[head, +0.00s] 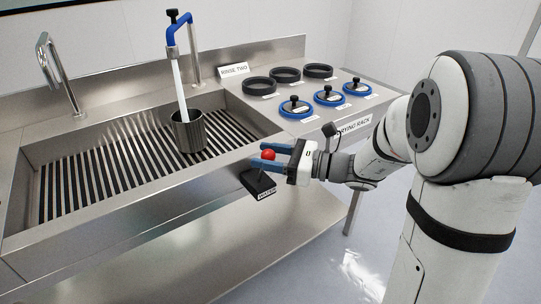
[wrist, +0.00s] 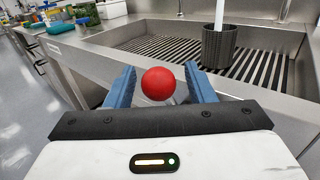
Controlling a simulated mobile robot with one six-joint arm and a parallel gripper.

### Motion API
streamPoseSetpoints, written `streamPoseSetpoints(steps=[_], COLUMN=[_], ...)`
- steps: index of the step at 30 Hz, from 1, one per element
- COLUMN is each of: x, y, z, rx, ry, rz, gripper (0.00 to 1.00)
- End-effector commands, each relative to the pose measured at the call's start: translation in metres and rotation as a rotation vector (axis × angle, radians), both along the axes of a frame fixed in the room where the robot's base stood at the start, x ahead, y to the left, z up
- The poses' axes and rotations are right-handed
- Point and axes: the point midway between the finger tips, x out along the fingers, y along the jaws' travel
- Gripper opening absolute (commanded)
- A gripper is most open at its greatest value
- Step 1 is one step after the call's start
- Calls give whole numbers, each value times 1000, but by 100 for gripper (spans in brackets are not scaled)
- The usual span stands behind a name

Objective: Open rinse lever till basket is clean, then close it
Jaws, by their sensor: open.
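The rinse lever has a red ball knob (head: 268,155) on a black base (head: 259,183) at the sink's front edge. My gripper (head: 264,156) is open, with its blue fingers on either side of the knob. In the wrist view the red knob (wrist: 158,83) sits between the open fingers (wrist: 161,86), with a visible gap on each side. A white water stream (head: 181,90) runs from the blue-tipped rinse faucet (head: 181,27) into the dark basket (head: 186,132). The basket stands upright on the sink's slatted grate. Its inside is mostly hidden, so I cannot tell how clean it is.
The steel sink (head: 110,120) has a second faucet (head: 58,75) at left, not running. The drying rack (head: 352,104) at right holds several black rings and blue-rimmed lids. A sign (head: 233,70) stands behind the sink. Free floor lies in front.

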Motion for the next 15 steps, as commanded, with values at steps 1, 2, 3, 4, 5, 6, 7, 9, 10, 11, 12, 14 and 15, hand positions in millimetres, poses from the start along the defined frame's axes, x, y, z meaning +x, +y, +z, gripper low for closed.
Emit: streamPoseSetpoints(steps=[1,2,3,4,5,6,7,9,10,11,12,14,15], x=[0,0,0,0,0,0,0,0,0,0,0,0,0], y=[0,0,0,0,0,0,0,-1,-1,-1,-1,-1,-1], z=[0,0,0,0,0,0,0,0,0,0,0,0,0], rx=[0,0,0,0,0,0,0,0,0,0,0,0,0], ry=[0,0,0,0,0,0,0,0,0,0,0,-1,-1], rz=[0,0,0,0,0,0,0,0,0,0,-1,-1,-1], gripper=[49,49,47,44,42,38,36,30,28,25,22,17,14])
